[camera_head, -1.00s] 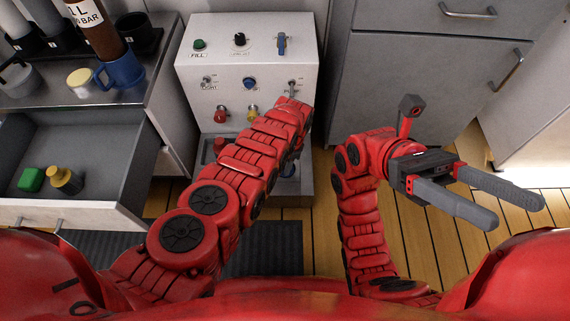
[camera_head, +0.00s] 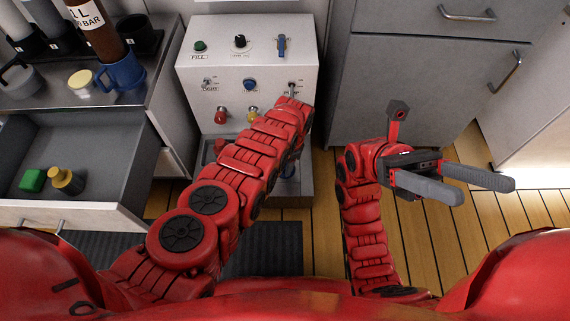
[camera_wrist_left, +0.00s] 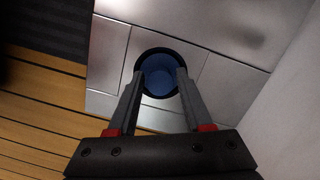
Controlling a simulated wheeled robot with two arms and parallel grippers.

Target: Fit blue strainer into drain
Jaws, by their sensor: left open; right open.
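The blue strainer (camera_wrist_left: 158,75) shows in the left wrist view as a round blue shape inside the dark round opening of the drain (camera_wrist_left: 140,61). I cannot tell how deep or how level it sits. My left gripper (camera_wrist_left: 159,73) is open, with one finger on each side of the blue shape and nothing visibly clamped. Whether the fingers touch it is unclear. My right gripper (camera_head: 484,189) is open and empty over the floor at right.
The white fill panel (camera_head: 248,65) with knobs and switches stands behind my left arm. An open drawer (camera_head: 90,150) at left holds a green block (camera_head: 32,180) and a yellow item (camera_head: 66,180). A blue mug (camera_head: 122,72) stands on the counter. Grey cabinets stand at right.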

